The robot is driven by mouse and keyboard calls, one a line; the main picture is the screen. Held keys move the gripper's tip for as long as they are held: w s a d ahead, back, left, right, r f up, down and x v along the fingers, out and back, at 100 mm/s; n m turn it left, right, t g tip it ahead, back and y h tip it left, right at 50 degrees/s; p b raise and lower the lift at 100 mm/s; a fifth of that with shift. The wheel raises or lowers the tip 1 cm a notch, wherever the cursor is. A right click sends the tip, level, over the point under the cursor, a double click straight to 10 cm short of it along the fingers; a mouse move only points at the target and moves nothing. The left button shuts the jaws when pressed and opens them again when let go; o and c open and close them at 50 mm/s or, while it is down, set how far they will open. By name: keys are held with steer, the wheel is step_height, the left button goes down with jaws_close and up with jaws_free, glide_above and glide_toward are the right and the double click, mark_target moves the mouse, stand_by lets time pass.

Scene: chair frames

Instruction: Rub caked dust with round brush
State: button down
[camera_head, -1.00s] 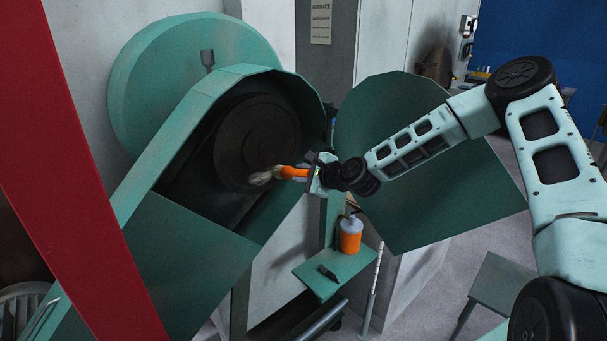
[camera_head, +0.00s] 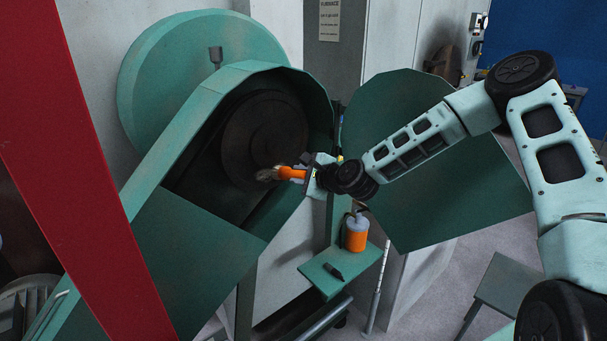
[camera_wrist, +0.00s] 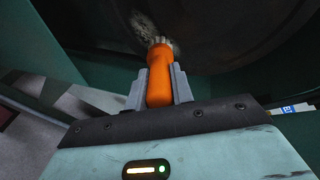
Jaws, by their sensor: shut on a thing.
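A round brush with an orange handle (camera_head: 290,174) is held in my gripper (camera_head: 309,175). The wrist view shows the grey fingers (camera_wrist: 158,78) shut on either side of the orange handle (camera_wrist: 160,88), with a metal collar at its far end. The brush points left into an open green housing, at the lower right of a dark round wheel (camera_head: 258,135). A pale, rough patch of caked dust (camera_wrist: 145,24) lies just beyond the collar in the wrist view. The bristles are hard to tell from this patch, and I cannot tell whether they touch it.
The green housing's raised edge (camera_head: 228,78) surrounds the wheel. An open green cover (camera_head: 410,130) stands behind my arm. An orange bottle (camera_head: 356,234) and a small dark object (camera_head: 334,271) sit on a green shelf (camera_head: 318,280). A red post (camera_head: 75,180) crosses the left foreground.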

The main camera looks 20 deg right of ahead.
steer(key=shift+s+a, duration=0.1)
steer(key=shift+a, duration=0.3)
steer(key=shift+s+a, duration=0.2)
steer(key=shift+a, duration=0.35)
steer(key=shift+s+a, duration=0.15)
steer(key=shift+a, duration=0.35)
steer(key=shift+a, duration=0.1)
steer(key=shift+s+a, duration=0.2)
steer(key=shift+a, duration=0.3)
steer(key=shift+s+a, duration=0.15)
steer(key=shift+a, duration=0.35)
steer(key=shift+a, duration=0.1)
steer(key=shift+s+a, duration=0.2)
steer(key=shift+a, duration=0.3)
steer(key=shift+s+a, duration=0.15)
steer(key=shift+a, duration=0.3)
